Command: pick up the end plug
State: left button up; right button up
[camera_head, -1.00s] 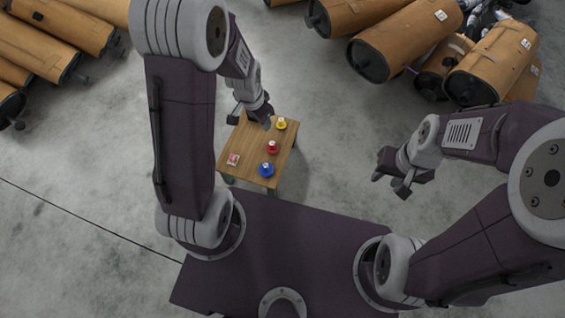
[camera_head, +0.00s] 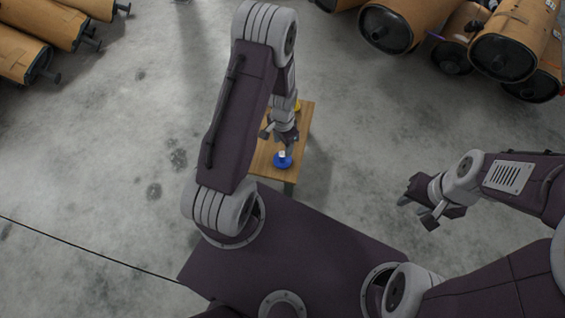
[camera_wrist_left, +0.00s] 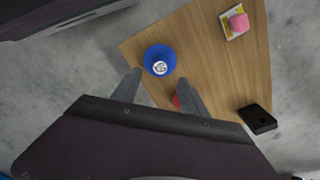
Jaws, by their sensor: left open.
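The plugs stand on a small wooden table (camera_head: 302,128). A blue plug (camera_head: 282,161) with a pale top is near its front edge; it also shows in the left wrist view (camera_wrist_left: 160,59), just beyond my fingertips. A red plug (camera_wrist_left: 177,102) is mostly hidden behind a finger in the wrist view. A yellow plug (camera_head: 298,105) is partly hidden by my left arm in the head view. My left gripper (camera_head: 281,140) is open and empty above the table, close to the blue plug. My right gripper (camera_head: 417,209) is off to the right, fingers apart and empty.
A pink block on a yellow-edged card (camera_wrist_left: 237,23) and a black box (camera_wrist_left: 257,118) lie on the table. Brown mufflers (camera_head: 405,20) lie at the back right, and more mufflers (camera_head: 35,30) at the back left. The floor around the table is clear.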

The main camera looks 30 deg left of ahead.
aim_at(283, 154)
pick_arm(q)
notch_tip(283, 154, down, 3)
jog(key=shift+f+b, duration=0.1)
jog(key=shift+b, duration=0.6)
notch_tip(283, 154, down, 5)
jog(key=b, duration=0.4)
jog(key=shift+s, duration=0.1)
jog(key=shift+r, duration=0.2)
jog(key=shift+c, duration=0.5)
grip_shut()
pick_arm(e)
notch_tip(283, 154, down, 6)
jog(key=shift+f, duration=0.25)
